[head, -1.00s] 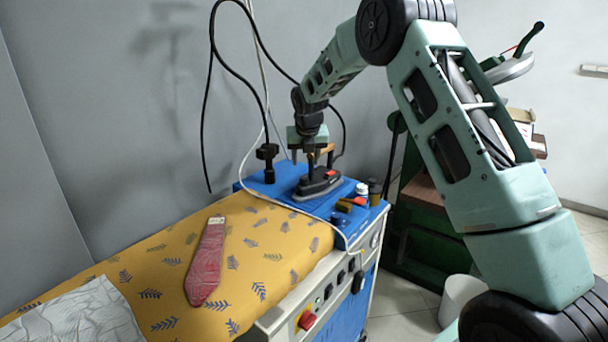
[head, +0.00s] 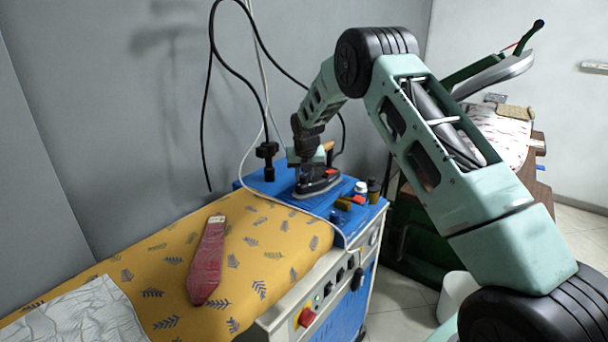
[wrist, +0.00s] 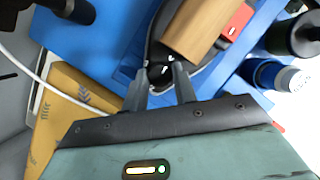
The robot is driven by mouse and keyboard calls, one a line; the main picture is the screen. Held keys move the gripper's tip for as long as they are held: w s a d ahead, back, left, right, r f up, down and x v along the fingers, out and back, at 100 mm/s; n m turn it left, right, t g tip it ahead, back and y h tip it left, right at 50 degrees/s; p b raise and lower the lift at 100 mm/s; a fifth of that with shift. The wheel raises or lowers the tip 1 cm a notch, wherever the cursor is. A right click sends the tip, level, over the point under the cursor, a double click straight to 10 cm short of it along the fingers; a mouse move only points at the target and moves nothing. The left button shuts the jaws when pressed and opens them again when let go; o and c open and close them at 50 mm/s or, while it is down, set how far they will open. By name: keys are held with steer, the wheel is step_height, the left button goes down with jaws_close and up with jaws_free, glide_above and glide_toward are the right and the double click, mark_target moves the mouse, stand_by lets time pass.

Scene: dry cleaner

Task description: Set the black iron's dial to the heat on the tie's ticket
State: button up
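The black iron (head: 318,186) stands on the blue board at the end of the pressing table. In the wrist view its wooden handle (wrist: 193,28) and black dial (wrist: 158,72) show. My gripper (head: 305,163) is over the iron; in the wrist view its two fingers (wrist: 162,70) are apart, one on each side of the dial. I see no clear grip on it. The dial's heat marks are not readable. The red tie (head: 207,265) lies on the yellow cover. A small pale patch at its narrow top end may be the ticket (head: 217,219); no print is readable.
Small bottles (head: 361,188) and a brown block stand right of the iron. A black cable and a white cord hang behind and beside my gripper. A white cloth (head: 75,312) lies at the left. A red switch (head: 306,317) is on the table's front.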

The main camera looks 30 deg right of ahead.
steer(key=shift+m, duration=0.3)
steer(key=m, duration=0.2)
steer(key=m+g+h+p, duration=0.1)
steer(key=m, duration=0.1)
steer(key=shift+w+a+r+m+h, duration=0.1)
steer(key=shift+w+a+m+h, duration=0.05)
steer(key=shift+m+h, duration=0.15)
steer(key=m+g+p, duration=0.1)
steer(key=m, duration=0.1)
steer(key=m+g+p, duration=0.1)
steer(key=m, duration=0.1)
steer(key=shift+w+m+h, duration=0.1)
steer(key=shift+m+h, duration=0.2)
steer(key=shift+h, duration=0.1)
steer(key=shift+c, duration=0.2)
steer(key=m+g, duration=0.1)
steer(key=m, duration=0.3)
steer(key=shift+w+m+g+p, duration=0.15)
steer(key=shift+m+g+p, duration=0.15)
steer(key=shift+g, duration=0.1)
steer(key=shift+m+g, duration=0.7)
steer(key=shift+m, duration=1.3)
steer(key=shift+m+y+b, duration=0.3)
steer(key=shift+m, duration=0.1)
